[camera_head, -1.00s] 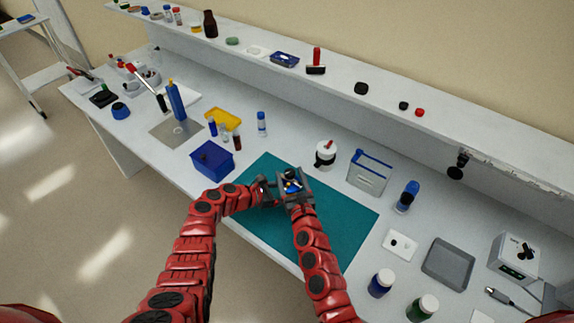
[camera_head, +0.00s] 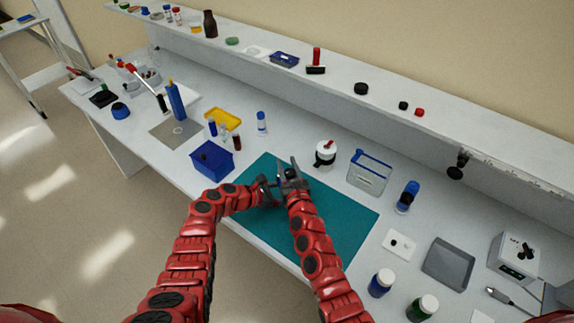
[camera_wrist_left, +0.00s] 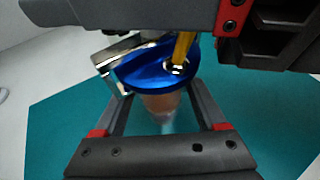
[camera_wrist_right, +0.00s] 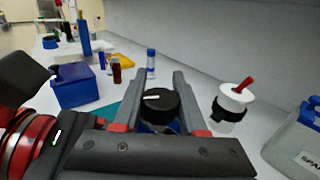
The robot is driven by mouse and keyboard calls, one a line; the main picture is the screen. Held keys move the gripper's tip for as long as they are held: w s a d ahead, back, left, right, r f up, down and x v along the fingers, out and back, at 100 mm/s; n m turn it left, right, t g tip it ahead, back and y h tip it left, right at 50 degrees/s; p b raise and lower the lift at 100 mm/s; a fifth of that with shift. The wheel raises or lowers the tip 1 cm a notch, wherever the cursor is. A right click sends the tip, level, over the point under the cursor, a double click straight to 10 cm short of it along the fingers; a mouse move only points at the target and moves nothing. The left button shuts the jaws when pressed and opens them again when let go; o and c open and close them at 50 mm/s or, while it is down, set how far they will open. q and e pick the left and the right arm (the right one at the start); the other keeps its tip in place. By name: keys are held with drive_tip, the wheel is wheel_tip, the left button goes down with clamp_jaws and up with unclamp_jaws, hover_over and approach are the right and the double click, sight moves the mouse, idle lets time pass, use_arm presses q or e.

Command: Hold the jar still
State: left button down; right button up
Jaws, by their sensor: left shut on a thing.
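The jar (camera_wrist_left: 163,103) has a clear brownish body and a blue lid (camera_wrist_left: 140,74) with a yellow stem on a silver base. In the left wrist view it stands between the fingers of my left gripper (camera_wrist_left: 160,112), which is shut on it. My left gripper (camera_head: 268,188) is over the teal mat in the head view, where the jar is mostly hidden. My right gripper (camera_head: 290,176) is close beside it. In the right wrist view its fingers (camera_wrist_right: 160,98) are apart, on either side of a black round knob (camera_wrist_right: 158,100) with a white mark, with blue below it.
The teal mat (camera_head: 335,215) has bare room to the right. A blue bin (camera_head: 212,160) is left of the grippers. A white pot with a red knob (camera_head: 325,153) and a clear blue-rimmed box (camera_head: 370,172) stand behind. A shelf (camera_head: 335,72) runs along the back.

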clamp_jaws()
drive_tip(key=shift+f, duration=0.1)
drive_tip(key=shift+d+f+m+h, duration=0.15)
drive_tip(key=shift+d+m+h, duration=0.05)
drive_tip(key=shift+m+h, duration=0.25)
drive_tip(key=shift+w+d+r+m+t+h, duration=0.1)
drive_tip(key=shift+d+m+t+h, duration=0.1)
drive_tip(key=shift+m+h, duration=0.7)
drive_tip(key=shift+d+r+m+t+h, duration=0.15)
drive_tip(key=shift+m+h, duration=0.2)
drive_tip(key=shift+h, duration=1)
drive_tip(key=shift+d+f+m+h, duration=0.1)
drive_tip(key=shift+d+m+h, duration=0.1)
drive_tip(key=shift+m+h, duration=0.65)
drive_tip(key=shift+d+m+h, duration=0.15)
drive_tip(key=shift+m+h, duration=0.4)
drive_tip(key=shift+h, duration=0.6)
drive_tip(key=shift+g, duration=0.45)
drive_tip(key=o, duration=0.9)
unclamp_jaws()
drive_tip(key=shift+c, duration=0.2)
